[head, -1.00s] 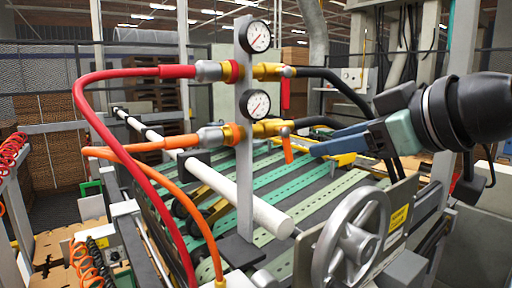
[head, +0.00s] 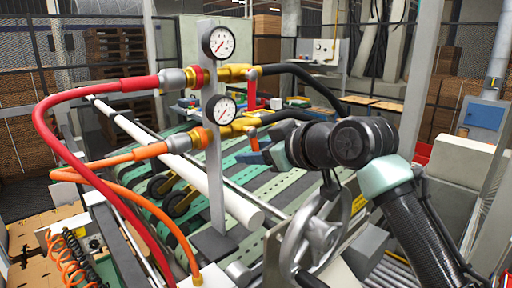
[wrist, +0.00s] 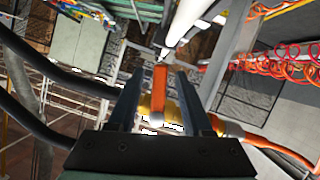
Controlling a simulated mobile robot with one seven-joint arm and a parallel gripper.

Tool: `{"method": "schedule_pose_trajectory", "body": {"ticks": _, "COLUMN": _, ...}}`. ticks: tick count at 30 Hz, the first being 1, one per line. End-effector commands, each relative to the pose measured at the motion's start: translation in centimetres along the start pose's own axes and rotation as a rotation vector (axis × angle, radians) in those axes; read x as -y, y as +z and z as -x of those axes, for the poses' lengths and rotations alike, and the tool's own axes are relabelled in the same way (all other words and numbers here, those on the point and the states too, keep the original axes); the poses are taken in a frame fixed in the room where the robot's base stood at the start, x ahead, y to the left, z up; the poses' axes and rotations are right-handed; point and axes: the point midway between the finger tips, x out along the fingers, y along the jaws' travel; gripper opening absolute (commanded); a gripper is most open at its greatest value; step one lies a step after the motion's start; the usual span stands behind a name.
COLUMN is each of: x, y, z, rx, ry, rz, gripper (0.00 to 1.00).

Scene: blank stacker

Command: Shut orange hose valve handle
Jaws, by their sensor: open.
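The orange valve handle (head: 254,140) hangs down from the yellow lower valve (head: 236,128), below the lower gauge's level and right of the grey post. The orange hose (head: 110,160) joins this line on the post's left. My gripper (head: 253,157) is at the handle, its blue fingers partly hidden behind my wrist in the head view. In the wrist view, my gripper (wrist: 160,75) is open, and the orange handle (wrist: 159,92) shows between the two fingers with a gap on each side. I cannot tell whether either finger touches it.
A red handle (head: 252,92) hangs from the upper yellow valve, just above. Two gauges (head: 219,42) sit on the grey post (head: 215,180). Black hoses run right from the valves.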

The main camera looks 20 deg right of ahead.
Motion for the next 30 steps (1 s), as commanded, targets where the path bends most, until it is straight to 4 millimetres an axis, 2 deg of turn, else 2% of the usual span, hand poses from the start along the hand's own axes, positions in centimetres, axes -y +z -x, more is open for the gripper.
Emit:
{"method": "schedule_pose_trajectory", "body": {"ticks": 2, "x": 0.01, "y": 0.03, "z": 0.00, "rx": 0.000, "ry": 0.000, "rz": 0.000, "gripper": 0.50}}
{"method": "schedule_pose_trajectory", "body": {"ticks": 9, "x": 0.00, "y": 0.01, "z": 0.03, "rx": 0.000, "ry": 0.000, "rz": -0.001, "gripper": 0.09}}
{"method": "schedule_pose_trajectory", "body": {"ticks": 11, "x": -0.01, "y": 0.01, "z": 0.04, "rx": 0.000, "ry": 0.000, "rz": -0.001, "gripper": 0.00}}
{"method": "schedule_pose_trajectory", "body": {"ticks": 20, "x": 0.07, "y": -0.08, "z": 0.04, "rx": -0.001, "ry": -0.006, "rz": -0.016, "gripper": 0.00}}
{"method": "schedule_pose_trajectory", "body": {"ticks": 30, "x": 0.97, "y": -0.26, "z": 0.09, "rx": -0.003, "ry": -0.097, "rz": -0.233, "gripper": 0.00}}
